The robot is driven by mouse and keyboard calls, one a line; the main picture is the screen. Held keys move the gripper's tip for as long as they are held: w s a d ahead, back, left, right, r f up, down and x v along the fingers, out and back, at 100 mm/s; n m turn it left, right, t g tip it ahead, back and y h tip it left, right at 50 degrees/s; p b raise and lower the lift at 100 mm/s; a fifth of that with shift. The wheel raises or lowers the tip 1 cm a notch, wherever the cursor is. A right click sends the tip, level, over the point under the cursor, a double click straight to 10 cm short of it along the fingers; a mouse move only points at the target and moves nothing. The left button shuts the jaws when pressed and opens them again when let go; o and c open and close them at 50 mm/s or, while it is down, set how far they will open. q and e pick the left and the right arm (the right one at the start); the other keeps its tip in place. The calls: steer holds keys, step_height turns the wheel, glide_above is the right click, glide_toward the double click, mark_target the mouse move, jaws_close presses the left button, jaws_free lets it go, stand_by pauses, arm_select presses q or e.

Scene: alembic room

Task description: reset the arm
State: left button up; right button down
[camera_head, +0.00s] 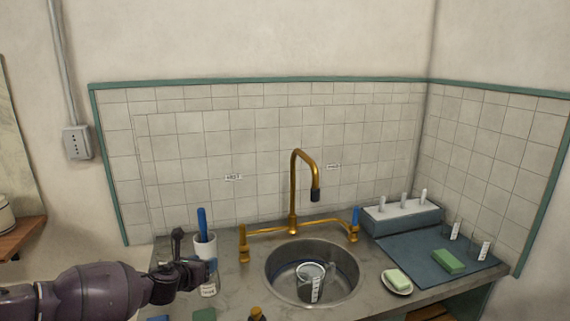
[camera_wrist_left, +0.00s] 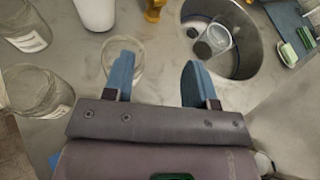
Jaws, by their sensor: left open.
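My left arm comes in from the left in the head view. Its gripper (camera_head: 208,272) is at the left part of the counter, in front of a white cup with a blue-handled tool. In the left wrist view the gripper (camera_wrist_left: 160,82) has its two blue fingers wide apart, with nothing held between them. A clear glass vessel (camera_wrist_left: 126,52) stands on the counter just beyond the left finger and is partly hidden by it. I cannot tell whether they touch. My right gripper is in neither view.
The round metal sink (camera_head: 282,288) holds a clear beaker (camera_head: 312,279) under the brass faucet (camera_head: 293,190). The white cup (camera_head: 204,246) stands behind my gripper. Glass jars (camera_wrist_left: 38,88) stand at left in the wrist view. A soap dish (camera_head: 398,285) and blue mat (camera_head: 415,255) lie right.

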arm_select(q)
steer(key=s+d+r+n+h, duration=0.1)
steer(key=d+r+n+h, duration=0.1)
steer(key=d+r+n, duration=0.5)
steer(key=s+d+f+n+h+b, duration=0.15)
steer(key=s+d+f+n, duration=0.25)
steer(key=s+d+n, duration=0.7)
steer(key=s+a+f+n+y, duration=0.4)
steer(key=s+a+f+n, duration=0.5)
steer(key=s, duration=0.5)
steer(key=s+a+f+n+g+y+b, duration=0.1)
steer(key=s+a+f+n+y, duration=0.3)
steer(key=s+a+f+n, duration=0.6)
steer(key=s+a+f, duration=0.2)
steer(key=s+a, duration=0.1)
steer(key=s, duration=0.1)
steer(key=shift+s+a+f, duration=0.25)
steer(key=shift+a+f, duration=0.1)
steer(key=shift+f, duration=0.05)
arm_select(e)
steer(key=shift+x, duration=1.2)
